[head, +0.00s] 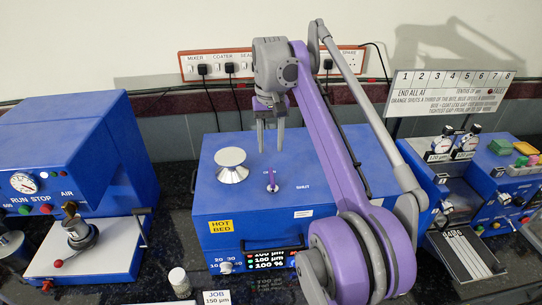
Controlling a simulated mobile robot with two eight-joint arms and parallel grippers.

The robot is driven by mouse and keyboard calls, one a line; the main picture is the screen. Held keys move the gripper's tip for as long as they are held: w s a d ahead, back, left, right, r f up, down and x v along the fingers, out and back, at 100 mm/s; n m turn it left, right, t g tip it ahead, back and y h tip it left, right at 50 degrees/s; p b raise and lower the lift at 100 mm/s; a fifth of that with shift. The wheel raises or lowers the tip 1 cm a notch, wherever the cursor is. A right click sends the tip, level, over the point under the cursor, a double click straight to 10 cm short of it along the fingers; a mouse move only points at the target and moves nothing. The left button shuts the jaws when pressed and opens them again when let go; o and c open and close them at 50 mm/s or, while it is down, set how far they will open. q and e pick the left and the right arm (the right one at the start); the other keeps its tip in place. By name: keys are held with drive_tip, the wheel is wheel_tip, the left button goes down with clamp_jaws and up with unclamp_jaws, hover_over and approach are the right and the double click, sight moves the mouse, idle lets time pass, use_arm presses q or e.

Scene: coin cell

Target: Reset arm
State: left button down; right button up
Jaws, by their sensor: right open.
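My right arm comes in from the lower right and bends over the blue box labelled "HOT BED" (230,207). My right gripper (270,150) points down above the back of that box. Its two grey fingers are apart, with nothing seen between them. A small purple-handled switch (272,184) on the box top, marked "SHUT", is below the fingers. A silver knob-like piece (232,166) stands on the box to the left of the gripper. My left gripper is not in view.
A blue machine with a gauge (24,183) and a white platform stands at left. Dial instruments (451,144) and blue units with coloured blocks (500,147) stand at right, below a numbered board (450,82). A power strip (230,65) with plugs is on the wall. A small jar (179,281) and a "JOB" card (217,297) are in front.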

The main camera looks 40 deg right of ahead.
drive_tip(key=shift+r, duration=1.05)
drive_tip(key=s+a+f+n+t, duration=0.2)
drive_tip(key=s+a+f, duration=0.6)
drive_tip(key=f, duration=0.4)
drive_tip(key=s+a+f+n+t, duration=0.3)
drive_tip(key=s+a+f, duration=0.6)
drive_tip(key=f, duration=0.4)
drive_tip(key=shift+s+a+n+t, duration=0.3)
drive_tip(key=shift+a+t, duration=0.4)
drive_tip(key=shift+a, duration=0.1)
drive_tip(key=shift+d, duration=0.15)
